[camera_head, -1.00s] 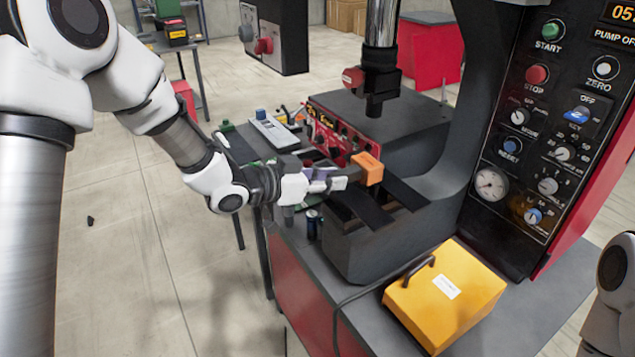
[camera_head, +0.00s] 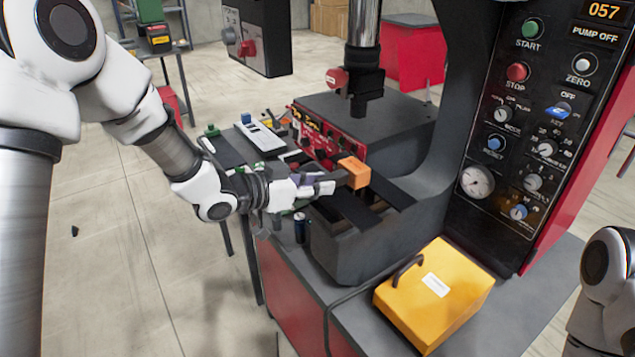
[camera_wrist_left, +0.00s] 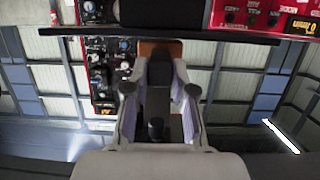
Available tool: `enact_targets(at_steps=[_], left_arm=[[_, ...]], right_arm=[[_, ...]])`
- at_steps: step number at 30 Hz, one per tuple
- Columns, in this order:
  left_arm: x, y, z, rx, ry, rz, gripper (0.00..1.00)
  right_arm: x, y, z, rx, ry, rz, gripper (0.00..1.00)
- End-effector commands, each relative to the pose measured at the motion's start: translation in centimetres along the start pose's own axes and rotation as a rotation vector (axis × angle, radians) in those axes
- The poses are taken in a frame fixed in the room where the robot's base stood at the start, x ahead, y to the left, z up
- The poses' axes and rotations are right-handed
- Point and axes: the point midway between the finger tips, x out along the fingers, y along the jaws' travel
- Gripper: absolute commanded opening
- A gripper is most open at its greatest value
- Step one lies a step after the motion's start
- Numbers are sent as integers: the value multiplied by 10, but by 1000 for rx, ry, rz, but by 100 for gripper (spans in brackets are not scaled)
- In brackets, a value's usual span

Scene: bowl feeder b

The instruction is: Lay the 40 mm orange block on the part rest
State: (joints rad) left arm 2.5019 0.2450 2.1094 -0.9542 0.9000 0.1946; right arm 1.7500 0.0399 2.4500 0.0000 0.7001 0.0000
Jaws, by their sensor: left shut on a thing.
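My left gripper (camera_head: 340,181) is shut on the orange block (camera_head: 355,172) and holds it by one end. The block appears over two dark flat bars (camera_head: 352,211) on top of the grey machine base; I cannot tell the gap below it. These bars may be the part rest, but I cannot tell for certain. In the left wrist view, the block (camera_wrist_left: 151,47) shows as a brownish-orange strip at the fingertips (camera_wrist_left: 160,54), mostly hidden by the fingers. My right gripper is out of view; only part of the right arm shows at the lower right.
A round ram with a red knob (camera_head: 338,78) hangs behind the block. The machine's curved column and control panel (camera_head: 545,130) stand to the right. A yellow box (camera_head: 435,298) with a handle sits in front.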

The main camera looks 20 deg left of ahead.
Motion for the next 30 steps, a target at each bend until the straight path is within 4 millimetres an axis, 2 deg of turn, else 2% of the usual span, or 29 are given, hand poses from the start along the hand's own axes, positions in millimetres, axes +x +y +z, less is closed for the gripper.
enact_targets(at_steps=[14,15,17,18,26,30], left_arm=[[3,0,8,1,3,-1,0],[3,0,8,1,3,-1,28],[2,0,8,1,3,0,49],[2,0,8,1,3,0,54],[2,0,10,-1,-2,0,54],[-7,-1,9,-4,1,-1,54]], right_arm=[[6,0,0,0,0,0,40],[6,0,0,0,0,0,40],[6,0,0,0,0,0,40],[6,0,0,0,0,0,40],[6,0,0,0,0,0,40],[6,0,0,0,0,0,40]])
